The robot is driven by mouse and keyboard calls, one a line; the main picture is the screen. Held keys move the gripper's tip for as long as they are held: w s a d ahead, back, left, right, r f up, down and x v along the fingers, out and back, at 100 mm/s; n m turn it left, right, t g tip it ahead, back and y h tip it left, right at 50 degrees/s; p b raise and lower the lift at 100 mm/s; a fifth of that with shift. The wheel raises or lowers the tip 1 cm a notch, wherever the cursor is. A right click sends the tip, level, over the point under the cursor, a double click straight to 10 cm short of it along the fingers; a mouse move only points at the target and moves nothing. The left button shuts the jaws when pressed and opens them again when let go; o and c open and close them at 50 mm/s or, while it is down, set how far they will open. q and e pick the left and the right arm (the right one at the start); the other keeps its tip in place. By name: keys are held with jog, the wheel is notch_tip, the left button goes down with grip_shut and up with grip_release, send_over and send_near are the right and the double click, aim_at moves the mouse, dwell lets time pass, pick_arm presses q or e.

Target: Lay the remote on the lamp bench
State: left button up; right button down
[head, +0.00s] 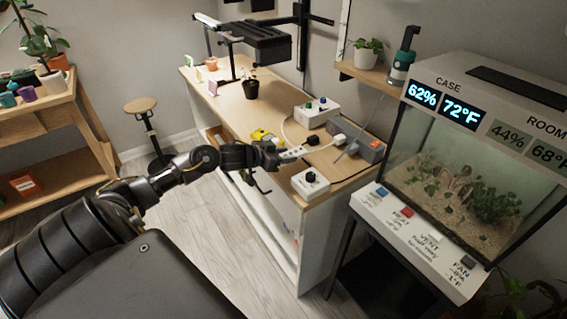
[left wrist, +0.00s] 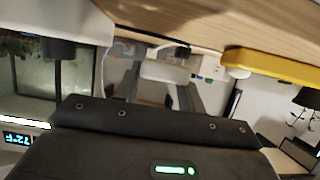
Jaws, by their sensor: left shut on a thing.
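The remote (head: 292,154) looks like a small white bar with dark marks. My left gripper (head: 276,156) is shut on it and holds it at the front edge of the lamp bench (head: 222,94), a wooden top with a black lamp (head: 262,42) at its far end. In the left wrist view the pale remote (left wrist: 165,72) sits between the two grey fingers (left wrist: 160,90). I cannot tell whether the remote touches the bench top. My right gripper is not in view.
Near the remote are a yellow object (head: 262,135), a white box with knobs (head: 317,112), a smaller white knob box (head: 310,183), a grey box (head: 361,148) and plugs with cables. A glass case (head: 470,180) is at right.

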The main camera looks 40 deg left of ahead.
aim_at(284, 168)
pick_arm(q)
jog(key=shift+w+a+f, duration=0.15)
jog(key=shift+a+f, duration=0.15)
jog(key=shift+f, duration=0.05)
notch_tip(284, 168, down, 2)
jog(key=shift+f, duration=0.5)
jog(key=shift+f, duration=0.15)
jog(key=o, duration=1)
